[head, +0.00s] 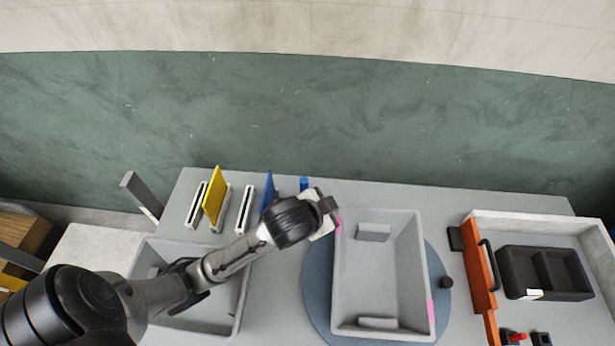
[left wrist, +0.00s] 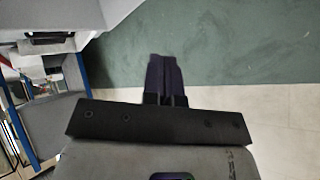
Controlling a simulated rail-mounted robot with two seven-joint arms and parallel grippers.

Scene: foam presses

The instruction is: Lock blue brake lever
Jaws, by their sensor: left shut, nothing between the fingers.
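A short upright blue post (head: 303,184) stands at the back edge of the grey table, just behind my left wrist in the head view. It may be the brake lever; its lower part is hidden by my arm. My left gripper (head: 327,205) is close to it, slightly right and nearer, beside the grey tray. In the left wrist view my left gripper's fingers (left wrist: 165,82) are together and empty, with green floor behind them. No blue lever shows between or in front of them. My right gripper is not in view.
A grey tray (head: 423,270) with pink marks sits on a round blue-grey disc (head: 316,285). Yellow (head: 215,194) and blue (head: 267,188) upright panels stand left of my wrist. An orange panel with a black handle (head: 479,265) and a white-walled tray (head: 540,222) are at right.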

